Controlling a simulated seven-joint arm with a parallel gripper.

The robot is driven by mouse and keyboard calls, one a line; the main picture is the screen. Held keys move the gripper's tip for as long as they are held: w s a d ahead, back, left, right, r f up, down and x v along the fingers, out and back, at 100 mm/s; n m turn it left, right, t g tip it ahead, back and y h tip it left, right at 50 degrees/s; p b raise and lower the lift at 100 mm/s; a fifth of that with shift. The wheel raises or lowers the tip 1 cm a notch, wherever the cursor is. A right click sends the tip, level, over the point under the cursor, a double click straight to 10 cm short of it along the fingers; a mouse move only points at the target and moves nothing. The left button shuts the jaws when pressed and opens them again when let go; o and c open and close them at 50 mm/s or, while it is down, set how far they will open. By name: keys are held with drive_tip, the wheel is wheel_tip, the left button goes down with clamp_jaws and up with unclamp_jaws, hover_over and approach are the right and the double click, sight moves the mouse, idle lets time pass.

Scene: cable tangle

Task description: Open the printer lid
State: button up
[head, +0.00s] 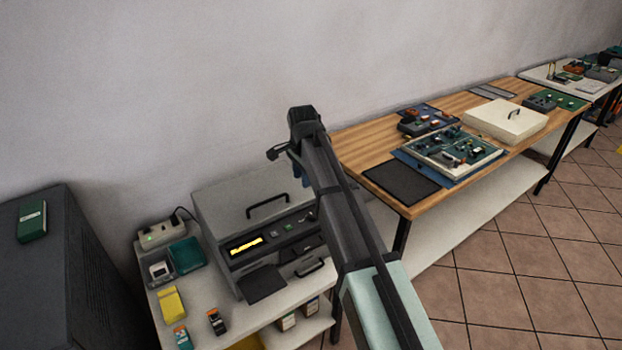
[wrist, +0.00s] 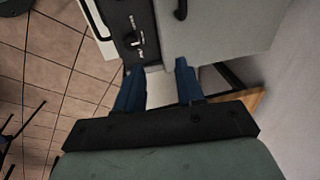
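The printer (head: 235,208) is a grey box with a dark front panel, standing on a white table at the lower middle of the head view. Its grey lid (head: 228,202) looks shut, with a black bar handle (head: 267,205) on top. My gripper (head: 301,174) is above and right of the printer, with blue fingers partly hidden by my arm. In the wrist view, my gripper (wrist: 158,76) has its fingers apart and nothing between them. The lid (wrist: 225,30) lies ahead of them, and one end of its handle (wrist: 181,10) shows at the top edge.
A power strip (head: 160,236), teal box (head: 186,254) and yellow box (head: 171,303) sit left of the printer on the white table (head: 205,290). A dark cabinet (head: 60,290) stands further left. A wooden workbench (head: 365,150) with electronics is at right. The wall (head: 130,80) is close behind.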

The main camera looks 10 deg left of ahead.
drive_tip(key=shift+w+d+f, duration=0.3)
drive_tip(key=shift+d+f, duration=0.15)
drive_tip(key=shift+d, duration=0.2)
drive_tip(key=shift+w+d+f, duration=0.25)
drive_tip(key=shift+d+f, duration=0.15)
drive_tip(key=shift+d, duration=0.2)
